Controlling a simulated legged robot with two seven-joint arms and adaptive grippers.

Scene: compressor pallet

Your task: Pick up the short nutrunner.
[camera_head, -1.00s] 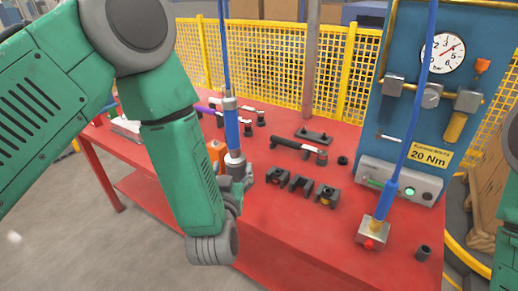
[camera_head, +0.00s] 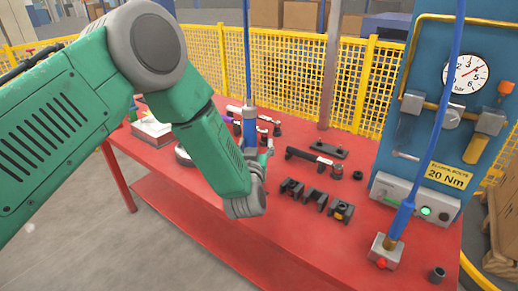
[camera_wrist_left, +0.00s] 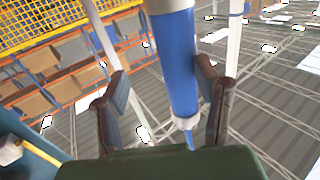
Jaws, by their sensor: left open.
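A blue nutrunner (camera_head: 250,124) hangs upright on a blue cable over the red table, right beside my left wrist. Its lower part is hidden by my arm. In the left wrist view the blue body (camera_wrist_left: 175,60) stands between the two fingers of my left gripper (camera_wrist_left: 165,98), with both fingers apart. A second blue nutrunner (camera_head: 402,216) stands tilted in a small metal box at the front right. The views do not clearly show which is shorter. In the head view my left gripper (camera_head: 263,163) is mostly hidden by the wrist. My right gripper is not in view.
The red table (camera_head: 330,240) holds black clamp blocks (camera_head: 315,198), a black wrench (camera_head: 314,158) and a socket (camera_head: 437,274). A blue panel with a gauge (camera_head: 465,74) rises at the right. A yellow mesh fence (camera_head: 285,70) stands behind.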

